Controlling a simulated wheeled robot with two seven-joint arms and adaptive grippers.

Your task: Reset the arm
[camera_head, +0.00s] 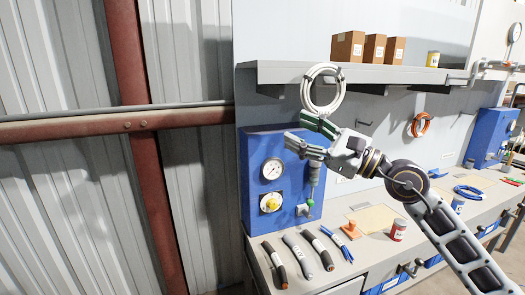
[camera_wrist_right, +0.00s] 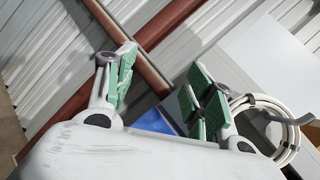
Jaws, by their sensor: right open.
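My right gripper (camera_head: 310,134) is raised in front of the blue gauge box (camera_head: 255,168), its arm coming in from the lower right. Its fingers are spread apart with nothing between them. The right wrist view also shows the two green-padded fingers (camera_wrist_right: 158,68) apart and empty. A white cable coil (camera_head: 308,92) hangs just above the gripper in the head view. The coil also shows in the right wrist view (camera_wrist_right: 292,151), to the right of the fingers. I cannot tell whether the gripper touches it. My left gripper is not in view.
Several dark and blue cable pieces (camera_head: 274,262) lie on the bench (camera_head: 333,274) below. An orange stamp-like object (camera_head: 351,230) and a red-and-white can (camera_head: 398,230) stand nearby. A shelf (camera_head: 300,73) with brown boxes (camera_head: 347,46) is above. A corrugated wall (camera_head: 60,190) is at left.

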